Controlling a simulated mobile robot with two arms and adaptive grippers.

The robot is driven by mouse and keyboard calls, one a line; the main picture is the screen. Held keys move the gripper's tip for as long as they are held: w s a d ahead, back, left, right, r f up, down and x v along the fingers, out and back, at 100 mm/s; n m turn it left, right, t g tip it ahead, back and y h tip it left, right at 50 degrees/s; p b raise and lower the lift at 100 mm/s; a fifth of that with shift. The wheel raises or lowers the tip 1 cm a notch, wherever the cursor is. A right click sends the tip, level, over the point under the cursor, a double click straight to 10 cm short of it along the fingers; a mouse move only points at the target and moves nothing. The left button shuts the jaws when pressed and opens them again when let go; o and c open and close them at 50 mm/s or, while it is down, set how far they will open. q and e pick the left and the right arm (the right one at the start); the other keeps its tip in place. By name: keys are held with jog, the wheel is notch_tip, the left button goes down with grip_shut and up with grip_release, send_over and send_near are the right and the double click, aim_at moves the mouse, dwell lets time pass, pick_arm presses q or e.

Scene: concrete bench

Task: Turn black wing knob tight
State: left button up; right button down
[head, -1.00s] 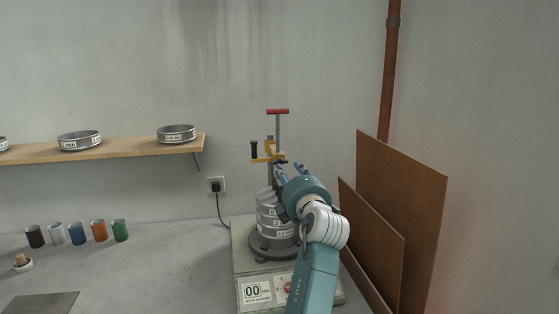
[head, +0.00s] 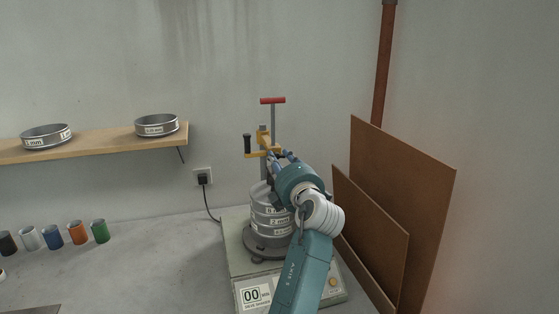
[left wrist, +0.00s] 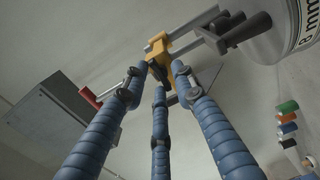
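The yellow clamp (head: 262,153) sits on a grey upright post above the sieve stack (head: 266,218). It also shows in the left wrist view (left wrist: 158,48). A small black part, apparently the wing knob (left wrist: 157,71), is at the clamp's near end, between and just beyond my fingertips. In the head view I cannot make the knob out behind my fingers. My left gripper (head: 278,156), with three blue ribbed fingers, reaches up to the clamp's right side. In the left wrist view its fingertips (left wrist: 158,78) stand apart around the knob; contact is unclear. My right gripper is out of view.
A red T-handle (head: 272,100) and a black grip (head: 247,144) stick up by the clamp. The stack stands on a shaker base (head: 236,262) reading 00. Brown boards (head: 400,210) lean close on the right. Several coloured cups (head: 78,232) and a sieve shelf (head: 95,143) are left.

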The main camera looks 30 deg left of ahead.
pick_arm(q)
grip_shut()
jog(key=shift+f, duration=0.1)
jog(key=m+b, duration=0.4)
jog(key=m, duration=1.3)
jog(key=shift+a+m, duration=0.1)
jog(key=shift+m, duration=0.2)
dwell(0.5)
